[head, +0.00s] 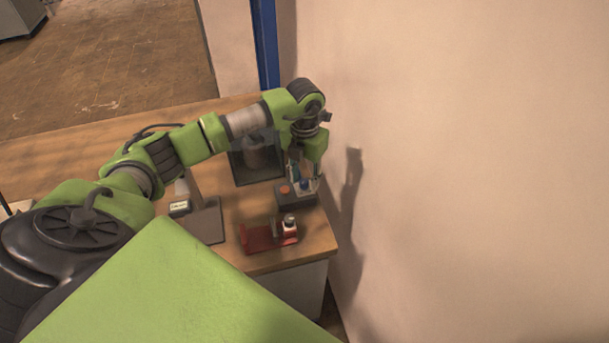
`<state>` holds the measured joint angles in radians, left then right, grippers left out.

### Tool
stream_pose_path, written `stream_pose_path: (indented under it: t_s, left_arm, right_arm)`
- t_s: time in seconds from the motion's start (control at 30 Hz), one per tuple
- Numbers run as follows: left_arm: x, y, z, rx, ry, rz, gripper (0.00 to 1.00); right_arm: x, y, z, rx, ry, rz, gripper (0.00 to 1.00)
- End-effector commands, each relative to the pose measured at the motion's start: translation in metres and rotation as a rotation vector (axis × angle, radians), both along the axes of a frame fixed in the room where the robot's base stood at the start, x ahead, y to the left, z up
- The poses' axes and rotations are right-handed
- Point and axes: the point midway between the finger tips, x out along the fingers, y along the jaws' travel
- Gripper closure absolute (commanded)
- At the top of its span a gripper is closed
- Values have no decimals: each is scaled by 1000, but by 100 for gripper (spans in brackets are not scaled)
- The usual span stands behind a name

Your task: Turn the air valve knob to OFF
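My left gripper (304,174) points down at the far right end of the table, just over a small dark box (296,200). The box has an orange button (285,190) and a small blue part (304,184), which sits right under the fingers. The fingers are small and partly hidden, so I cannot tell whether they are open, shut or touching the blue part. A red base (260,238) with a pale block and a dark-topped knob (289,219) lies nearer to me. No OFF label is readable, and I cannot tell which part is the air valve knob. My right gripper is not in view.
A clear chamber with a dark cylinder (255,156) stands behind my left forearm. A stand with a small display (180,207) is to the left of the box. A wall (450,170) runs close along the table's right side. Bare tabletop (325,238) shows near the front right corner.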

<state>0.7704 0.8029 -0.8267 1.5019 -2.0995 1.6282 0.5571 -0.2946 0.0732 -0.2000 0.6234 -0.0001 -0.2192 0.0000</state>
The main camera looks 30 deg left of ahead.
Motion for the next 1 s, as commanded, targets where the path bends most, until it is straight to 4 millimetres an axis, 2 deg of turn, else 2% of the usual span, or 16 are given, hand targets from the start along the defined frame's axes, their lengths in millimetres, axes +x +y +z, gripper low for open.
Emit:
stream_pose_path:
  t_s: [0.37,0.5,0.77,1.0]
  left_arm:
    - [0,0,-6,1,0,0,66]
    - [0,0,-6,0,0,0,100]
    - [0,0,-6,0,0,7,100]
    - [0,1,-6,0,-1,83,100]
  right_arm:
    - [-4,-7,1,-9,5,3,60]
    - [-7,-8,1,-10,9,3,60]
    - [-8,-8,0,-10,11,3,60]
    - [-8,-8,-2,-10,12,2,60]
